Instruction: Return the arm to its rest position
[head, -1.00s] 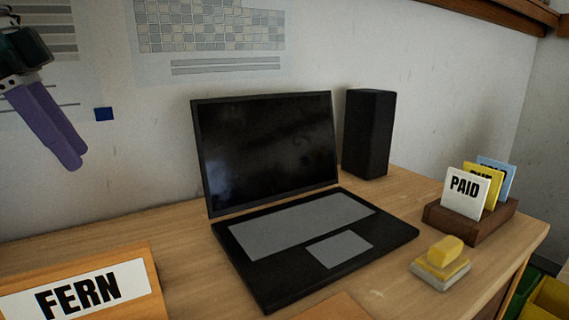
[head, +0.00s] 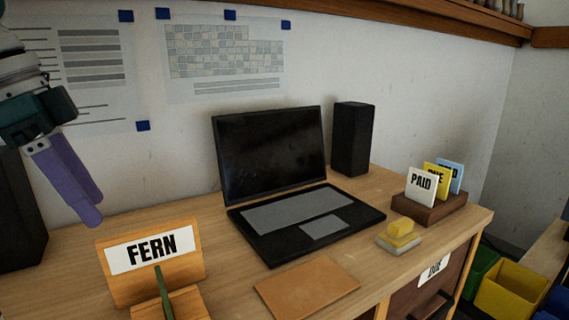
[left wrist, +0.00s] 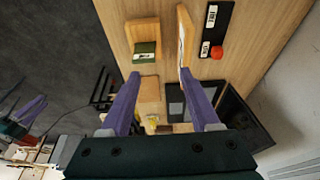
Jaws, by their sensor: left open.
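My left gripper (head: 92,216) hangs at the left of the head view, purple fingers pointing down in front of the wall. In the left wrist view the left gripper (left wrist: 158,76) has its two fingers spread apart, with nothing between the tips. The wooden desk (head: 225,290) lies beyond and below the fingers. At the left edge of the left wrist view, a second gripper (left wrist: 30,115) with purple fingers and a dark green body appears to be my right one. It is small there, and its opening is unclear.
A FERN sign (head: 152,250) stands near the left gripper, and a dark box (head: 18,225) is at the left edge. The desk holds a laptop (head: 270,155), a speaker (head: 352,140), a yellow stamp (head: 400,233) and a card holder (head: 430,208). Bins (head: 510,290) sit at right.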

